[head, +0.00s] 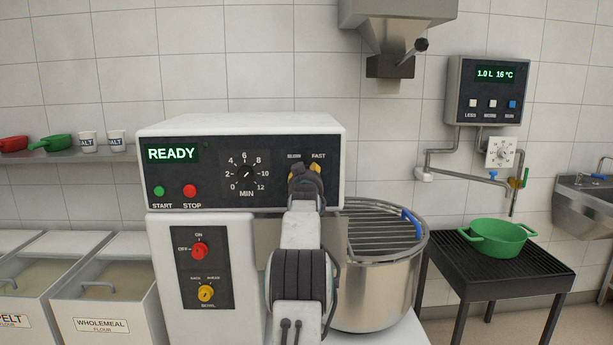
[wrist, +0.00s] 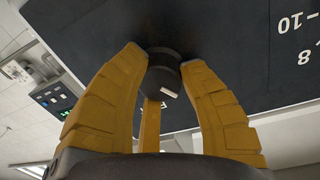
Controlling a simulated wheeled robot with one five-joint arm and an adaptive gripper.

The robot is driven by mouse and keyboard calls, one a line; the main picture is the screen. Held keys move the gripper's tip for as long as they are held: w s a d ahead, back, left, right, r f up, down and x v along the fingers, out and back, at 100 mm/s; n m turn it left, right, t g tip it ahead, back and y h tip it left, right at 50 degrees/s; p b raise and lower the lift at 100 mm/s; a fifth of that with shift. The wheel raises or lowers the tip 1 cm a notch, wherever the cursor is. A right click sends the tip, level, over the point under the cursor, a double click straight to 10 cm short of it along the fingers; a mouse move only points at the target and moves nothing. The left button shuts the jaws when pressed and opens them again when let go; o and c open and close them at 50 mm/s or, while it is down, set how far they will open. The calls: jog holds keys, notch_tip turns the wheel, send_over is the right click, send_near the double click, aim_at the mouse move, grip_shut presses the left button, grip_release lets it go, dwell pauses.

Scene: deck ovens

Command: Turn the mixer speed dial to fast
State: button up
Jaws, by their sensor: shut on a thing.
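The mixer (head: 240,128) has a black front panel with the words SLOW and FAST at its right end. My gripper (head: 305,178) is in front of the panel just below these words and hides the speed dial in the head view. In the wrist view the speed dial (wrist: 163,72) is a round black knob with a white mark on its lower right side. The yellow fingers of my gripper (wrist: 163,85) are closed around the knob. The wrist view is roughly upside down, and I cannot firmly tell which word the mark points to.
The panel also has a READY display (head: 171,154), a timer dial (head: 246,173), a green start button (head: 159,191) and a red stop button (head: 190,191). A steel bowl with a guard (head: 385,270) is right of my arm. A green pan (head: 497,240) sits on a black stand.

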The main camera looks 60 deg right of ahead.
jog(key=shift+r+m, duration=0.3)
jog(key=shift+m, duration=0.1)
jog(key=m, duration=0.3)
jog(key=shift+r+m, duration=0.15)
jog(key=shift+m, duration=1.95)
jog(key=o, duration=1.2)
jog(key=shift+f, duration=0.3)
jog(key=shift+y, duration=0.3)
jog(key=shift+v, duration=5.95)
